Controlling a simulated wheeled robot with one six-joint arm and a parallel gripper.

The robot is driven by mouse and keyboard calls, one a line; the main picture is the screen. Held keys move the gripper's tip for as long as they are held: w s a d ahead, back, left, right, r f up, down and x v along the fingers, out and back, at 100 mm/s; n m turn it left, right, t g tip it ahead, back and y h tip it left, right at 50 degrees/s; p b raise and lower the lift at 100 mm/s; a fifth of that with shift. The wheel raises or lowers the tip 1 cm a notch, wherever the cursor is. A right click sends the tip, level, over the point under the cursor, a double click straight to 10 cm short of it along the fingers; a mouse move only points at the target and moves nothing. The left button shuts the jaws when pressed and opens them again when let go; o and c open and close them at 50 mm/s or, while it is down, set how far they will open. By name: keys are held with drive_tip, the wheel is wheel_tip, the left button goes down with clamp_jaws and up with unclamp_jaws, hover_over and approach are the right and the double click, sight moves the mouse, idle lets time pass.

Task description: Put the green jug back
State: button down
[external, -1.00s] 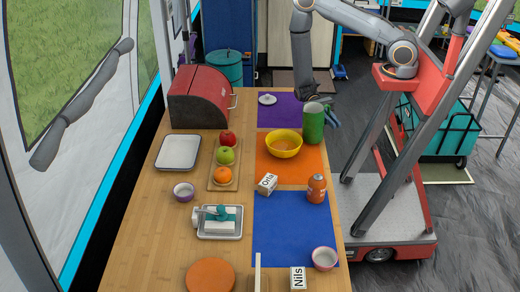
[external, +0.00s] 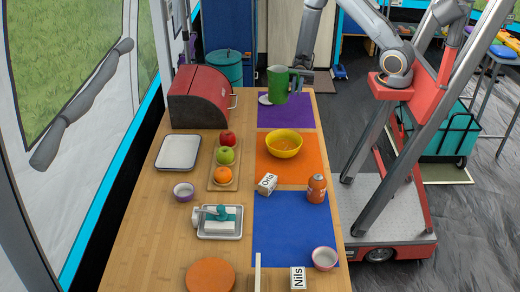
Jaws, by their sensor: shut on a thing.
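The green jug (external: 278,85) is upright and held in the air over the purple mat (external: 302,112) at the far end of the table. My gripper (external: 298,76) is at the jug's right side, shut on it near its handle; the fingers are small and partly hidden.
A yellow bowl (external: 284,144) stands on the orange mat (external: 290,175). A red bread box (external: 200,97) is left of the jug. A fruit board (external: 216,184) lies left of the mats.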

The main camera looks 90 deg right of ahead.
drive_tip(key=shift+w+d+f, duration=0.1)
drive_tip(key=shift+d+f, duration=0.05)
drive_tip(key=shift+f, duration=1.4)
drive_tip(key=shift+w+d+f, duration=0.1)
drive_tip(key=shift+f, duration=1.5)
drive_tip(key=shift+w+d+f, duration=0.1)
drive_tip(key=shift+d+f, duration=0.05)
drive_tip(key=shift+f, duration=1.4)
drive_tip(key=shift+f, duration=0.1)
drive_tip(key=c, duration=1.9)
unclamp_jaws()
drive_tip(key=shift+o, duration=0.2)
